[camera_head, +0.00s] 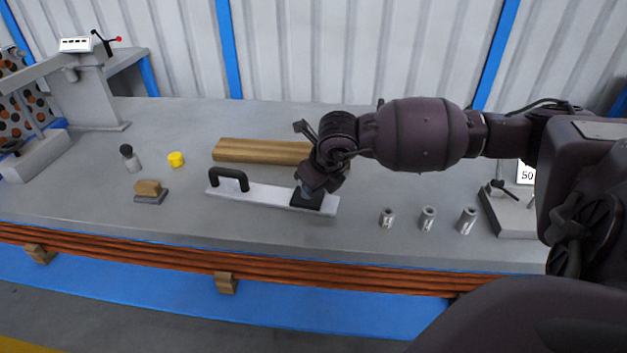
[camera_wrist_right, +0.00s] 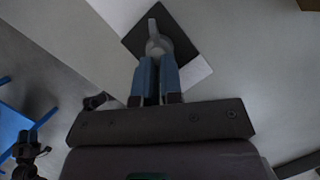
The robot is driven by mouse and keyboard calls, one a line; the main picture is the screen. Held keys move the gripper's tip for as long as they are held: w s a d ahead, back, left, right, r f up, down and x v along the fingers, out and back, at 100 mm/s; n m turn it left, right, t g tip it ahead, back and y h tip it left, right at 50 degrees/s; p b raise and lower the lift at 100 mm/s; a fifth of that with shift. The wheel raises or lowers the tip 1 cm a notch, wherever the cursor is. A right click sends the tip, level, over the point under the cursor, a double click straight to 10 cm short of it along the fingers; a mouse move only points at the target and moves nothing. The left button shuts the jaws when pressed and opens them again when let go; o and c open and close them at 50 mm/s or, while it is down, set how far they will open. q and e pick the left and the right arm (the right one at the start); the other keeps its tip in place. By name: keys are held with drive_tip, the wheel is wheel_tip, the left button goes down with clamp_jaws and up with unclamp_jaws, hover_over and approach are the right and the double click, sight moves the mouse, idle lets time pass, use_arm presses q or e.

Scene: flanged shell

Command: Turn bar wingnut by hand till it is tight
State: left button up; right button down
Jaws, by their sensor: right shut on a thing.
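A flat white bar (camera_head: 262,193) lies on the grey bench, with a black handle (camera_head: 229,176) at its left end and a black square block (camera_head: 307,201) near its right end. My right gripper (camera_head: 307,187) points down over the block. In the right wrist view, the blue fingers of my right gripper (camera_wrist_right: 157,62) are shut on a grey wingnut (camera_wrist_right: 155,33) that sits over the black block (camera_wrist_right: 183,44). One wing points away from the fingers; the part between them is hidden. How tight it sits cannot be told. My left gripper is not in view.
A wooden plank (camera_head: 262,151) lies just behind the bar. Several metal cylinders (camera_head: 428,218) stand to its right, near a grey stand (camera_head: 510,212). The bench front is clear.

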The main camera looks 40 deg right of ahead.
idle(0.3)
drive_tip(key=c, duration=1.3)
unclamp_jaws()
drive_tip(key=shift+o, duration=0.2)
drive_tip(key=p+v, duration=0.3)
drive_tip(key=v, duration=0.8)
drive_tip(key=shift+f, duration=0.1)
